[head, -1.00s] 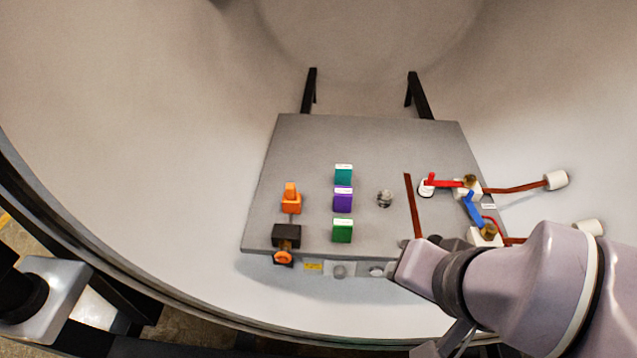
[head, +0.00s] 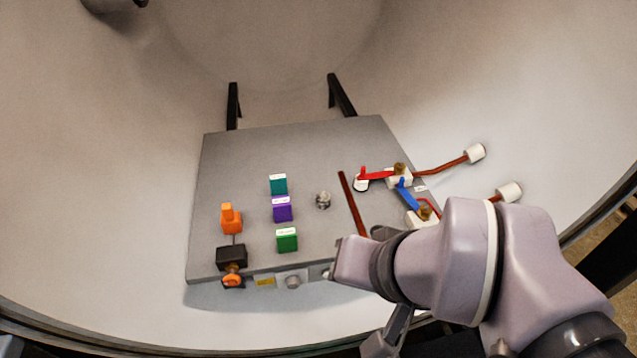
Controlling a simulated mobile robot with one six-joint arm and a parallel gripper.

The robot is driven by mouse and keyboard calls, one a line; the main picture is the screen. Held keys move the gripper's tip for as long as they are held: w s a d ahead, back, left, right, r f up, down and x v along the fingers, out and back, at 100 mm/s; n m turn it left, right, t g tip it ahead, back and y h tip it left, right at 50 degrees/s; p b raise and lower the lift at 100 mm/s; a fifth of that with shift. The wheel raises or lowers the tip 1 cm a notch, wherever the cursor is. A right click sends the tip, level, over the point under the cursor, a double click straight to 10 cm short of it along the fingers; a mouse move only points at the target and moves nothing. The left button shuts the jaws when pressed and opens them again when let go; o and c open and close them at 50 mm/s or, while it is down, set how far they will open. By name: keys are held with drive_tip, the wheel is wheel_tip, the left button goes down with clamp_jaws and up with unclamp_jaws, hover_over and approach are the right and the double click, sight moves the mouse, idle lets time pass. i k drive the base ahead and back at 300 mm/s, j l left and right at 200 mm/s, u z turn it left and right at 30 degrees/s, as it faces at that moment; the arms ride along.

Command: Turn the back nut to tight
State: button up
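The back nut (head: 399,169) is a brass piece on a white block at the right side of the grey plate (head: 250,150). A red bar (head: 378,176) runs left from it to a round white post. A front brass nut (head: 424,213) sits on a nearer white block, with a blue bar (head: 408,197) between the two blocks. My arm (head: 455,250) reaches in from the lower right and covers the plate's front right corner. A dark grey part shows behind my wrist, short of the back nut. My fingertips are hidden, so their opening cannot be told.
Teal (head: 278,184), purple (head: 282,210) and green (head: 287,240) blocks stand mid-plate. A silver knob (head: 323,200) and a brown strip (head: 350,195) lie right of them. Orange (head: 231,220) and black (head: 231,257) parts stand at left. Copper rods end in white caps at right.

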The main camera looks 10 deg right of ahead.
sight(399, 169)
drive_tip(key=l+z, duration=0.2)
drive_tip(key=l, duration=0.45)
drive_tip(key=i+l+z, duration=0.2)
drive_tip(key=l, duration=0.4)
